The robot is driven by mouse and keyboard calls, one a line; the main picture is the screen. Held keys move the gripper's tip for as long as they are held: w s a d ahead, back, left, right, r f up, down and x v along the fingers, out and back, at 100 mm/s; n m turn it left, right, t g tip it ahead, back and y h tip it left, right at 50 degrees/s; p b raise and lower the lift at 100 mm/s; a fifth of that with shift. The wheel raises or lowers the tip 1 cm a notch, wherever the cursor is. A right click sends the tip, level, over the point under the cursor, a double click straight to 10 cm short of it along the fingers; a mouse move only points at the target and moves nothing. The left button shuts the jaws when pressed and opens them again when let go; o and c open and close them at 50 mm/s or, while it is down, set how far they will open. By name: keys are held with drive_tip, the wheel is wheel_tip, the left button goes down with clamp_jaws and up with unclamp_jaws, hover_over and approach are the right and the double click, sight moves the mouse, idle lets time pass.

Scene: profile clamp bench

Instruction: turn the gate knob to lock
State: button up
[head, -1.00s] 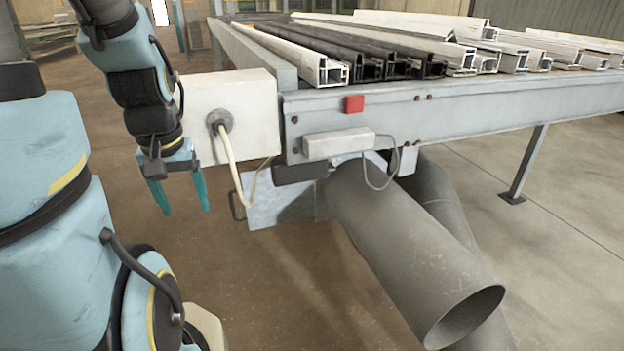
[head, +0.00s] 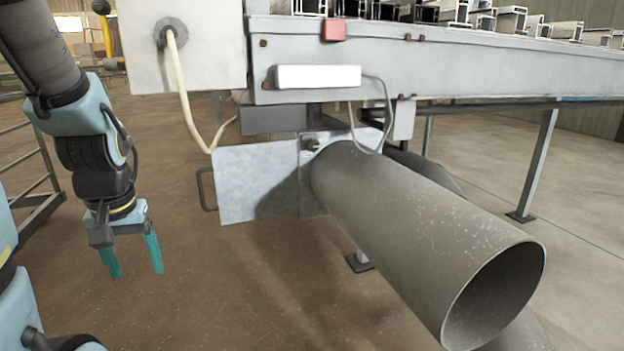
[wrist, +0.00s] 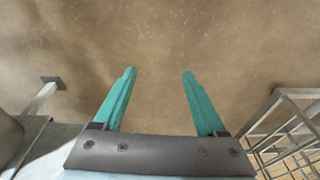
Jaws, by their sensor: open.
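The gate is a flat grey metal plate (head: 250,182) at the mouth of the large grey pipe (head: 400,220), under the bench. A dark loop handle (head: 204,190) sticks out of its left edge. A small dark knob (head: 314,144) seems to sit at the top of the gate's frame, beside the pipe; its turn position is too small to tell. My gripper (head: 136,272) hangs fingers down, left of and lower than the handle, apart from it. Its teal fingers are open and empty, also in the wrist view (wrist: 159,78), with only floor between them. The knob is not identifiable there.
The bench frame (head: 480,65) runs above the gate, with a pale box (head: 190,60) and hanging cable (head: 188,110) at its left end. The pipe projects forward at right. A metal rack (wrist: 285,125) stands right in the wrist view. Floor around my gripper is clear.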

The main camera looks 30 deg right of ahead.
drive_tip(key=w+d+f+m+y+b, duration=0.2)
drive_tip(key=d+f+m+b, duration=0.15)
drive_tip(key=f+b, duration=0.9)
drive_tip(key=w+d+m+t+y+b, duration=0.1)
drive_tip(key=w+d+m+t, duration=0.1)
drive_tip(key=w+d+m, duration=0.2)
drive_tip(key=m+t+h+b, duration=0.3)
drive_tip(key=m+t+h, duration=0.2)
drive_tip(key=m+t, duration=0.7)
approach(314, 147)
drive_tip(key=w, duration=0.3)
drive_tip(key=w+f+n+t, duration=0.1)
drive_tip(key=w, duration=0.2)
drive_tip(key=w+d+n, duration=0.1)
drive_tip(key=w, duration=0.1)
drive_tip(key=shift+w+f+t, duration=0.25)
drive_tip(key=shift+w+t, duration=0.15)
